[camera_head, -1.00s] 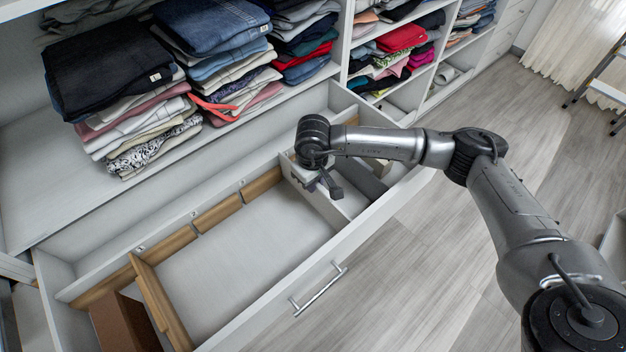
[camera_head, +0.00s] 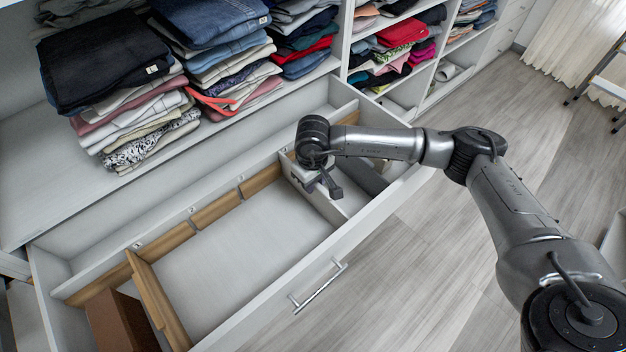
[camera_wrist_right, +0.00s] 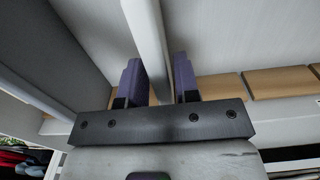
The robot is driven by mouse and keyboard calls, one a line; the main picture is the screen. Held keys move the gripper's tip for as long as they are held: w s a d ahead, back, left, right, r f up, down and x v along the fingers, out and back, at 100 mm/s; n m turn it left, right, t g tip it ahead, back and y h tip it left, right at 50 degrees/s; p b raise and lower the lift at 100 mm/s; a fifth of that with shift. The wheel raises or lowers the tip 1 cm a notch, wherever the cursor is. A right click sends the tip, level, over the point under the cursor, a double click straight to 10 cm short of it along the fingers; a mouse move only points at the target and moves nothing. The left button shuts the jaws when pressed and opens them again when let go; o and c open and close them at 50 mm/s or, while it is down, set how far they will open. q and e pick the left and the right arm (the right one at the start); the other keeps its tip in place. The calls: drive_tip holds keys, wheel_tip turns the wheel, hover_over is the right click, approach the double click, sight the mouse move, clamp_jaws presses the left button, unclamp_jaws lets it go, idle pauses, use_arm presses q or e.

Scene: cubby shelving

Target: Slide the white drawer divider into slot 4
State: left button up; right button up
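The white divider (camera_head: 318,192) stands upright across the open drawer, right of its middle, running from the back rail toward the front wall. My right gripper (camera_head: 322,182) is low over it. In the right wrist view the divider (camera_wrist_right: 146,30) runs between the two purple fingers (camera_wrist_right: 160,82), with narrow gaps showing beside it. The fingers look open around the divider. The divider's back end is partly hidden by my wrist. My left gripper is not in view.
A wooden divider (camera_head: 157,300) and a brown box (camera_head: 118,322) are at the drawer's left end. The drawer middle (camera_head: 240,240) is empty. A grey item (camera_head: 366,177) lies right of the white divider. Folded clothes (camera_head: 105,65) fill the shelves behind.

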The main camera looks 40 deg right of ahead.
drive_tip(key=o, duration=0.3)
wheel_tip(320, 180, up, 14)
drive_tip(key=p, duration=0.5)
drive_tip(key=shift+p, duration=0.3)
drive_tip(key=shift+f, duration=0.1)
